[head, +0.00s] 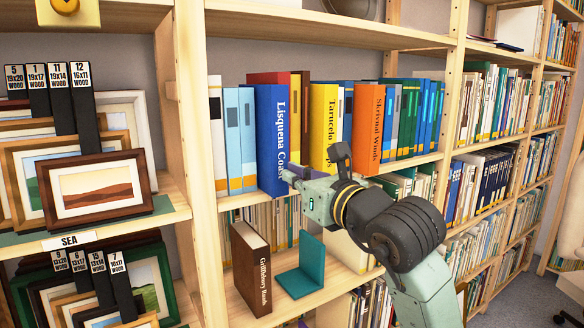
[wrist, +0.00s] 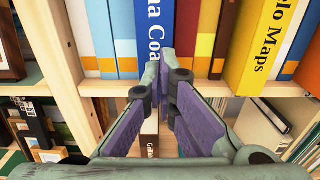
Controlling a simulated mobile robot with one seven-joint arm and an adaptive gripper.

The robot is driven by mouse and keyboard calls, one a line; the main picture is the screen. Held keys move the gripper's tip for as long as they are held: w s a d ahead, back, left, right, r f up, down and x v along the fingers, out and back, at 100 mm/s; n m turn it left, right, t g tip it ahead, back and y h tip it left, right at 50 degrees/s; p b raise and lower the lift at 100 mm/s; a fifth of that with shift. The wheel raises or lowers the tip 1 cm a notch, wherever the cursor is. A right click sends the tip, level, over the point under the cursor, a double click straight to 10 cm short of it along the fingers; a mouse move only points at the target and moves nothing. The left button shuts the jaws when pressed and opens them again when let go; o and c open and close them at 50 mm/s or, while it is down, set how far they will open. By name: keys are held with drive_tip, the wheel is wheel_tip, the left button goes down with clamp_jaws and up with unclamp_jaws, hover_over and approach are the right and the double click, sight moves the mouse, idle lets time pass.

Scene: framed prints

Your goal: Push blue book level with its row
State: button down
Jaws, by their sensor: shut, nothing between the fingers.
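The blue book (head: 279,140), lettered "Lisquena Coast", stands upright on the shelf among other books. Its spine sticks out in front of the pale blue books (head: 240,135) on its left and of the yellow and brown ones close on its right. It also shows in the wrist view (wrist: 153,28), top centre. My gripper (head: 287,176) is shut and empty, its tips close to the lower right of the blue spine. In the wrist view the fingertips (wrist: 167,62) overlap the book's lower right edge. I cannot tell whether they touch it.
The yellow book (head: 323,125) and the orange book (head: 368,128) also stand out to the right. A wooden upright (head: 197,140) is on the left. Below are a brown book (head: 251,268) and a teal bookend (head: 303,270). Framed prints (head: 95,190) fill the left bay.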

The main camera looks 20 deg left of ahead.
sight(277, 169)
drive_tip(key=shift+w+a, duration=0.3)
drive_tip(key=shift+a, duration=0.1)
drive_tip(key=b+x, duration=0.1)
drive_tip(key=x, duration=0.5)
drive_tip(key=shift+d, duration=0.1)
